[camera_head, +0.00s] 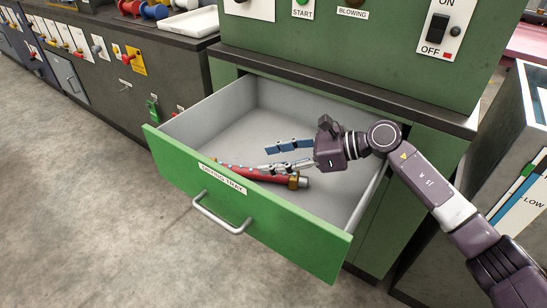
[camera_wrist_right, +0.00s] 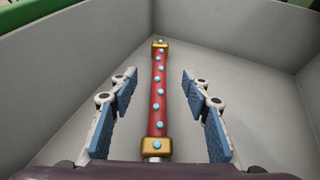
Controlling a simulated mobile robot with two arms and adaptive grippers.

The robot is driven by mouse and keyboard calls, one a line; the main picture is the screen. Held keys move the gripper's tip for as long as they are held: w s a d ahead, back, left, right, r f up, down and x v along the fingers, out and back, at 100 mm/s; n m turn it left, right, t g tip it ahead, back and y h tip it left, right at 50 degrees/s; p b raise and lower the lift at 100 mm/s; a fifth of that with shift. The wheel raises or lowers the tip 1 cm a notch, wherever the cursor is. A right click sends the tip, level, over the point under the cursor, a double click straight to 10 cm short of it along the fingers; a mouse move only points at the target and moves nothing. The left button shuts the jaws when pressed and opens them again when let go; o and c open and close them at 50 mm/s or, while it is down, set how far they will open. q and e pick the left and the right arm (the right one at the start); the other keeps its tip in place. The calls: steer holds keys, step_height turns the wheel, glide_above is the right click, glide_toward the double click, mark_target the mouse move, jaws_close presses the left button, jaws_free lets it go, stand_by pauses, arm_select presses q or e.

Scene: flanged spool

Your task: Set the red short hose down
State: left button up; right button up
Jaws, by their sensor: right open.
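The red short hose (camera_head: 258,174) lies in the open grey drawer behind the green front labelled "DRYING TRAY" (camera_head: 222,177). It has brass-coloured end fittings and pale blue dots along its length, seen in the right wrist view (camera_wrist_right: 159,95). My right gripper (camera_head: 275,158) is open inside the drawer, above the hose. In the right wrist view its blue-padded fingers (camera_wrist_right: 160,100) stand on either side of the hose, apart from it. The hose appears to rest on the drawer floor. My left gripper is not in view.
The drawer walls (camera_head: 208,110) surround the right gripper. A green cabinet with switches (camera_head: 340,50) rises behind the drawer. A dark workbench (camera_head: 110,38) with spools and a white tray (camera_head: 190,22) stands at the left. The floor in front is clear.

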steer(key=shift+r, duration=0.2)
steer(key=shift+d+r+p, duration=0.5)
steer(key=shift+d+p, duration=0.15)
steer(key=v, duration=0.6)
steer(key=shift+s, duration=0.1)
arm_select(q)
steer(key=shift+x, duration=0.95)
arm_select(e)
steer(key=shift+r, duration=0.1)
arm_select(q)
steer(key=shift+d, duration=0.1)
